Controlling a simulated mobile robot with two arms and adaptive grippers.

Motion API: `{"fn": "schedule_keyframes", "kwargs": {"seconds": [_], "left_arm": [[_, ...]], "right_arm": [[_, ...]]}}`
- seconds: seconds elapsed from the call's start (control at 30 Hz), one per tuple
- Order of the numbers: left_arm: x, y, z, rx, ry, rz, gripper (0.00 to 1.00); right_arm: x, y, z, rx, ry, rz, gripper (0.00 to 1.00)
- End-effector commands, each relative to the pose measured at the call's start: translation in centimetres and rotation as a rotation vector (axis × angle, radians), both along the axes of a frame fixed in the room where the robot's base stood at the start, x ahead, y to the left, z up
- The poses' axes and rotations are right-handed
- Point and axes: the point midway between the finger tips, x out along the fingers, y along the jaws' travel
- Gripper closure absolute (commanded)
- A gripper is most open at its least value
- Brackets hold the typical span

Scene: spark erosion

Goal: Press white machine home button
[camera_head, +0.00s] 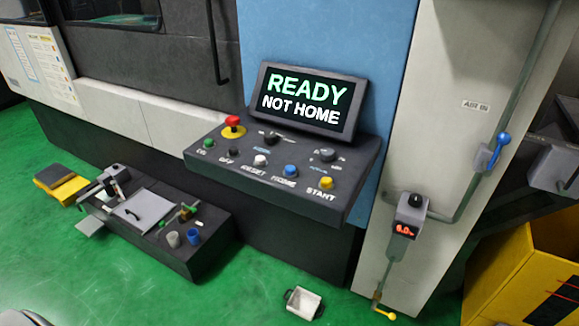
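A dark control panel (220,168) juts out from the machine's front. A white button (260,160) sits mid-row, above a label that seems to read RESET. To its right a blue button (290,171) sits above a label that seems to read HOME. A yellow button (326,182) above START is at the right end. A green button (208,142) and a black button (234,150) are at the left. The screen (308,101) above the panel reads READY in green and NOT HOME in white. Neither of my grippers is in view.
A red mushroom button (233,125) and two dark knobs stand behind the button row. A low dark bench (181,255) with tools is at lower left. A small white tray (303,303) lies on the green floor. A yellow box (525,265) stands at right.

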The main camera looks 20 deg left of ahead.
Motion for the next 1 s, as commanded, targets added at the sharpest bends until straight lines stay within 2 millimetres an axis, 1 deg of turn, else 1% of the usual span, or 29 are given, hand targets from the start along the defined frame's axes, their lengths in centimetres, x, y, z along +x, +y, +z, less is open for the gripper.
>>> {"fn": "schedule_keyframes", "kwargs": {"seconds": [0.07, 0.17, 0.5, 0.53, 1.0], "left_arm": [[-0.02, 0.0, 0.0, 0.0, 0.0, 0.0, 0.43], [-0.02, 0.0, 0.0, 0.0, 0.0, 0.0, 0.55], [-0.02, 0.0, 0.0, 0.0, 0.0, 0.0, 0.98], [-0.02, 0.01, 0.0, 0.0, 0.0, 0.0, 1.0], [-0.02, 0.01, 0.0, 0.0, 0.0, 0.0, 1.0]], "right_arm": [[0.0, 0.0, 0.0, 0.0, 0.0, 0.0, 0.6], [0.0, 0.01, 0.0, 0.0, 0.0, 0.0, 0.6], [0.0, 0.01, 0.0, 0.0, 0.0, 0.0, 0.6], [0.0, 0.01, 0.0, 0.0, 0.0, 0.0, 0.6], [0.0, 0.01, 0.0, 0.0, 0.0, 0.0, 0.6]]}}
